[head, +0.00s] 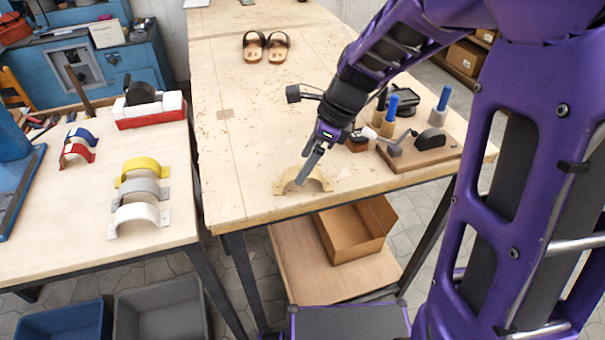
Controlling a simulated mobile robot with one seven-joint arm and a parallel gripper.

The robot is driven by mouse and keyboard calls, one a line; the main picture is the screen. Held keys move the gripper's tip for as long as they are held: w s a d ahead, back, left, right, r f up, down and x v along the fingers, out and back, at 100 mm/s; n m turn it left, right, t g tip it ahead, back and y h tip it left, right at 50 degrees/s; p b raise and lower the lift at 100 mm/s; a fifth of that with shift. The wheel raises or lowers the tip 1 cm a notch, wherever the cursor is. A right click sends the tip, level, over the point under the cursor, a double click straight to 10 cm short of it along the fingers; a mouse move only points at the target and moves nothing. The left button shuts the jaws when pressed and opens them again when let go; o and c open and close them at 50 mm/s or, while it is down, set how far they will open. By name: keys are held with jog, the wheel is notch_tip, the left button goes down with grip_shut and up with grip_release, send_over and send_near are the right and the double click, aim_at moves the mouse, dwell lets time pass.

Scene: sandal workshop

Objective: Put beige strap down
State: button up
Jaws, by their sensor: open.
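The beige strap (317,175) is an arched band with flat end tabs. It stands on the wooden workbench (245,150) near the front edge, arch upward. My gripper (303,180) is open and reaches down at the strap from the upper right. Its finger overlaps the middle of the arch in the picture and hides part of it. I cannot tell whether the finger touches the strap.
A wooden board with tools (420,155) lies right of the strap. A pair of sandals (266,47) sits at the back. On the left table are yellow (142,166), grey (140,188) and white (138,214) straps. The bench left of my gripper is clear.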

aim_at(297, 172)
jog(key=x, duration=0.5)
jog(key=shift+f+b, duration=0.1)
jog(key=shift+b, duration=0.2)
jog(key=shift+c, duration=0.3)
grip_shut()
